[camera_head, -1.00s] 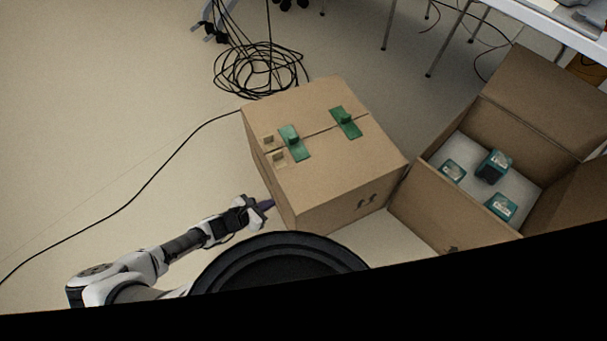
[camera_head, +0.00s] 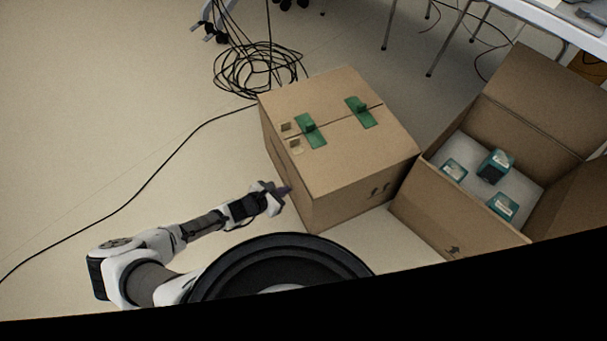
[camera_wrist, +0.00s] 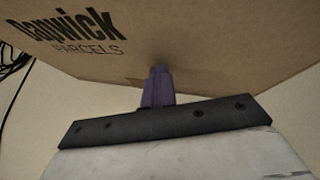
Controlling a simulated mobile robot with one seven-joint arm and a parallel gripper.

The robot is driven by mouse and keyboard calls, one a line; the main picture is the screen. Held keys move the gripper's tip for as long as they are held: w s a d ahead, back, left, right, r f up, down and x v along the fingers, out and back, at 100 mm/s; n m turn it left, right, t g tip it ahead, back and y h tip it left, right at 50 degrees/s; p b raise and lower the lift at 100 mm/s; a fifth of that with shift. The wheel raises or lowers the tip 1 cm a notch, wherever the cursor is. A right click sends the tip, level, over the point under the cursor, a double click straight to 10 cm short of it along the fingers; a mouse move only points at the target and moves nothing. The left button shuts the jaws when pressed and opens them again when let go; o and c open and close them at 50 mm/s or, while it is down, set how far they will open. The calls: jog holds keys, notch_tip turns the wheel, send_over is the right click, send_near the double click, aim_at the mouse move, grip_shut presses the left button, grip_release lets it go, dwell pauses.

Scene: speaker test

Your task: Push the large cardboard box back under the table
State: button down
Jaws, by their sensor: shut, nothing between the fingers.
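The large closed cardboard box (camera_head: 335,150) stands on the floor in the middle of the head view, with green tape pieces on its top. Its side, printed "PARCELS", fills the upper wrist view (camera_wrist: 215,50). The white table (camera_head: 540,22) is at the top right of the head view, with thin metal legs. My gripper (camera_head: 285,190) is shut, with purple fingertips, low at the box's left side. In the wrist view the fingertips (camera_wrist: 157,80) point at the box's lower side and appear to touch it or nearly so.
An open cardboard box (camera_head: 450,215) with several teal packages stands close to the right of the closed box; I cannot tell whether they touch. Coiled black cable (camera_head: 258,68) lies behind it, and a strand runs left. The floor at left is mostly clear.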

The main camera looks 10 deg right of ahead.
jog(key=shift+w+d+b, duration=0.2)
jog(key=shift+w+d, duration=0.45)
jog(key=shift+d, duration=0.35)
jog(key=shift+w+d+b, duration=0.2)
jog(key=shift+w+d, duration=0.4)
jog(key=shift+d, duration=0.35)
jog(key=shift+w+d+b, duration=0.2)
jog(key=shift+w+d, duration=0.45)
jog(key=shift+d, duration=0.35)
jog(key=shift+w+d+b, duration=0.3)
jog(key=shift+w+d, duration=0.4)
jog(key=shift+d, duration=0.1)
jog(key=shift+r, duration=0.1)
jog(key=shift+a, duration=0.1)
jog(key=s+a+p, duration=0.1)
jog(key=s+a, duration=0.3)
jog(key=a, duration=0.2)
jog(key=shift+s+a+p, duration=0.25)
jog(key=shift+s+p, duration=0.05)
jog(key=shift+s, duration=0.05)
